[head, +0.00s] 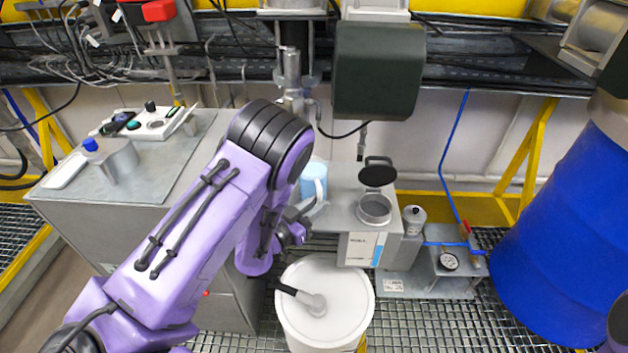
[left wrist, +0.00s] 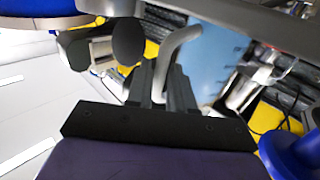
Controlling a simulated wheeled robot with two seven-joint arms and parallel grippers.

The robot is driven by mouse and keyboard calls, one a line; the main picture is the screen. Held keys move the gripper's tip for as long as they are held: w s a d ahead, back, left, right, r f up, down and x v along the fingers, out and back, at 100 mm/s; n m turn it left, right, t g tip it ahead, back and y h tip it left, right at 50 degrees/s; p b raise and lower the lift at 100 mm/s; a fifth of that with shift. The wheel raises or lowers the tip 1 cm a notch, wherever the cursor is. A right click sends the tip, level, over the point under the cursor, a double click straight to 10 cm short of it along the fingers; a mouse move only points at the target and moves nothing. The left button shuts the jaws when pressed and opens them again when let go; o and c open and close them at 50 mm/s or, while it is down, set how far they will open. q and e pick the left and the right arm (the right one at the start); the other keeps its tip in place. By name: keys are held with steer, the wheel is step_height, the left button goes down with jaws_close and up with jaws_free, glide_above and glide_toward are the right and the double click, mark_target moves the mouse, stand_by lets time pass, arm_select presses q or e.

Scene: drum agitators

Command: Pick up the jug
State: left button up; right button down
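The light blue jug (head: 312,180) stands upright at the left end of the grey bench with the open metal cup. Its pale handle points toward my left arm. My left gripper (head: 302,222) is at the handle side, partly hidden by my purple forearm. In the left wrist view, the jug's blue body (left wrist: 216,62) lies beyond the fingers. Its handle passes between the two dark fingertips (left wrist: 163,85), which are close together on it. Whether the jug's base touches the bench is hidden. My right gripper is not in view.
A metal cup with a raised black lid (head: 375,208) is right of the jug. A white lidded bucket (head: 326,300) stands below in front. A dark green box (head: 377,70) hangs above. A blue drum (head: 560,250) is at right, a grey cabinet (head: 75,190) at left.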

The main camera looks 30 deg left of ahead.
arm_select(q)
steer(key=shift+x, duration=1)
jaws_close()
stand_by(0.6)
